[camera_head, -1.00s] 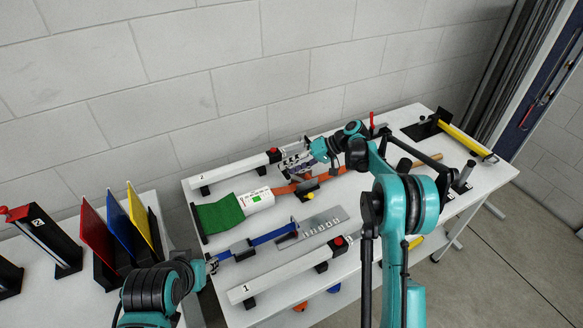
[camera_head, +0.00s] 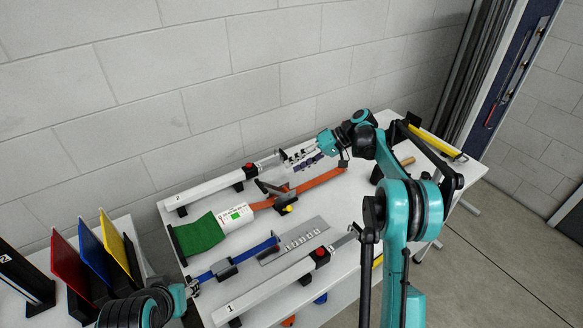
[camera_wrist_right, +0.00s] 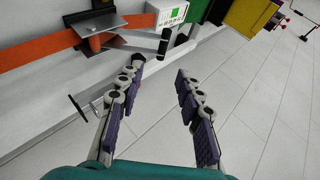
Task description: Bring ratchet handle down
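The ratchet (camera_head: 285,198) sits on the orange strap (camera_head: 322,182), beside the white box with a green label (camera_head: 237,217). In the right wrist view the ratchet (camera_wrist_right: 103,22) is at the upper left. Its handle (camera_wrist_right: 148,46) sticks out sideways and ends in a dark grip, just beyond my left-hand finger in that picture.
White beams marked 2 (camera_head: 212,189) and 1 (camera_head: 270,286) lie along the table. A metal plate (camera_head: 292,241) and a green cloth (camera_head: 200,235) lie between them. Red, blue and yellow panels (camera_head: 90,258) stand at the left. Open floor is at the right.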

